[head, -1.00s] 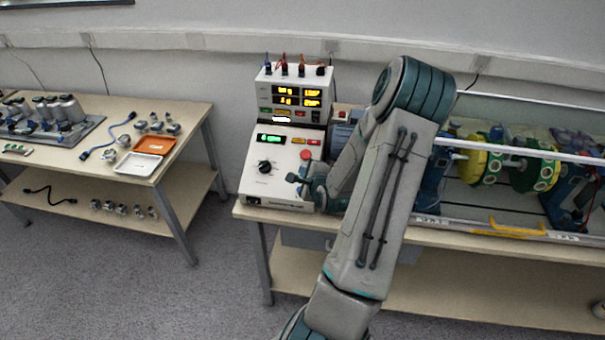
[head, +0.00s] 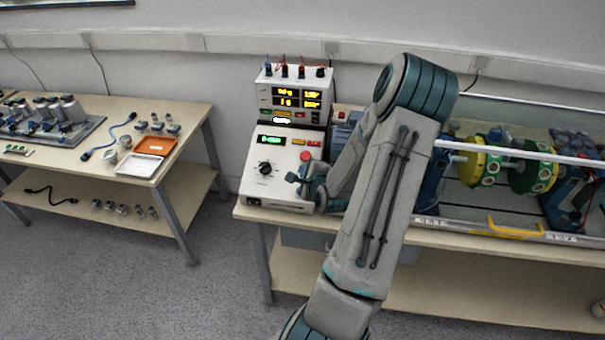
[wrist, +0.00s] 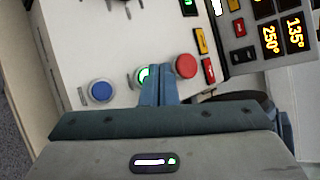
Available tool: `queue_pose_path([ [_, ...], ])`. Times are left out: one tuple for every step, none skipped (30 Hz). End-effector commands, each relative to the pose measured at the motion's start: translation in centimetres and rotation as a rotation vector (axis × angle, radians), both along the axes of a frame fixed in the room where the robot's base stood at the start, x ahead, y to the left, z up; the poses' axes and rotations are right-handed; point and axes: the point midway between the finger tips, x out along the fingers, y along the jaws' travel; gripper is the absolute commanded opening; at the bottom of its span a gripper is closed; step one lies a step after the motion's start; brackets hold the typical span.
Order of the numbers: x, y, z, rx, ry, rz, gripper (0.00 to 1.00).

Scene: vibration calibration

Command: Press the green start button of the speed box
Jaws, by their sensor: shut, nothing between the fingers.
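The speed box (head: 258,184) is the white sloped-front unit on the right bench, with a green-lit display (head: 271,140) and a black knob (head: 265,168). In the wrist view its green start button (wrist: 144,75) shows lit, partly hidden behind my fingers. A red button (wrist: 186,66) is to its right and a blue button (wrist: 101,91) to its left. My gripper (wrist: 158,72) is shut and empty, its fingertips at the right side of the green button. I cannot tell whether they touch it. In the head view my gripper (head: 294,178) is at the box's front panel.
A meter unit (head: 295,97) with amber displays and plugged leads stands behind the speed box. A rotor rig (head: 510,170) with yellow and green discs is to the right of my arm. A left table (head: 100,165) holds an orange tray (head: 155,144) and a white tray (head: 139,165).

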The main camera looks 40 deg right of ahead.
Motion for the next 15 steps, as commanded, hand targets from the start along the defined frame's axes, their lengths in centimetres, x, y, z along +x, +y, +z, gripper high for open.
queue_pose_path([
  [0.0,0.0,0.0,0.000,0.000,0.000,0.00],
  [0.0,0.0,0.1,0.000,0.000,0.000,0.00],
  [0.0,0.0,0.2,0.000,0.000,0.000,0.00],
  [-0.1,0.1,0.4,0.000,0.000,0.000,0.00],
  [-0.1,0.1,0.6,0.000,0.000,0.000,0.00],
  [-0.2,0.2,0.9,0.000,0.000,0.000,0.00],
  [-0.2,0.3,1.2,0.000,0.000,0.000,0.00],
  [-0.3,0.4,1.4,0.000,-0.001,0.000,0.00],
  [-0.4,0.5,1.9,0.000,-0.001,0.000,0.00],
  [-0.5,0.6,2.2,0.000,-0.001,0.000,0.00],
  [-0.6,0.7,2.4,0.000,-0.001,0.000,0.00],
  [-0.7,0.9,2.8,0.000,0.000,0.000,0.00],
  [-0.8,1.0,3.1,0.000,0.000,0.000,0.00],
  [-0.9,1.0,3.3,0.000,0.000,0.000,0.00],
  [-1.0,1.2,3.7,0.000,0.000,0.000,0.00],
])
